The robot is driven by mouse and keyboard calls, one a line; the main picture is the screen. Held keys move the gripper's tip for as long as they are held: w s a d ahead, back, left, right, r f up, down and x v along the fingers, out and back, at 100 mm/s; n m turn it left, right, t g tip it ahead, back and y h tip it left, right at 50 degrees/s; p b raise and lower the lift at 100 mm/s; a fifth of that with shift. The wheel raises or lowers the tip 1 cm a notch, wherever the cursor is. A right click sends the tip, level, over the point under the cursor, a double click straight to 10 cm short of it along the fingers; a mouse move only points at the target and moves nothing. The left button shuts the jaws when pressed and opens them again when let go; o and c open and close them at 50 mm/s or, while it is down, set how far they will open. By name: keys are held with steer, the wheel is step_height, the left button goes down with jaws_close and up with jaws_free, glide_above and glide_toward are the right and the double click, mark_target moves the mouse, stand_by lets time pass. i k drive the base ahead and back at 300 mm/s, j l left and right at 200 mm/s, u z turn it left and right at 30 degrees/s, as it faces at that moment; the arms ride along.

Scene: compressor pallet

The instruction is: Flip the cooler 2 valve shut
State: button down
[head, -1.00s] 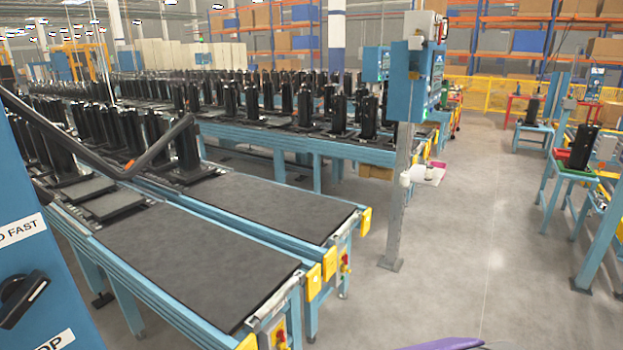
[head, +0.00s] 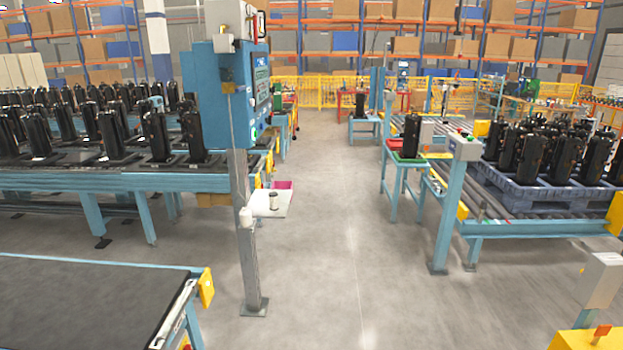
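No valve marked cooler 2 can be made out in the head view. A blue control cabinet (head: 219,98) with a screen on its right side stands on a grey post in the left middle, but no valve can be told on it. My gripper is not in view, and no part of my arm shows clearly.
A conveyor end (head: 90,305) is at the lower left. Long conveyors with black compressors (head: 157,134) stand behind it. A pallet (head: 535,190) of compressors is on rollers at the right, with a blue post (head: 450,210) before it. The grey floor aisle (head: 345,240) between is clear.

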mark_target(254, 18)
steer(key=i+u, duration=0.15)
steer(key=i, duration=0.3)
steer(key=i+l+u, duration=0.15)
steer(key=i, duration=0.3)
steer(key=i+l+u, duration=0.15)
steer(key=i, duration=0.3)
steer(key=i+l+u, duration=0.15)
steer(key=i, duration=0.3)
steer(key=i+l+u, duration=0.45)
steer(key=i+l, duration=0.55)
steer(key=i+l+u, duration=0.15)
steer(key=i+l, duration=0.45)
steer(key=l, duration=0.15)
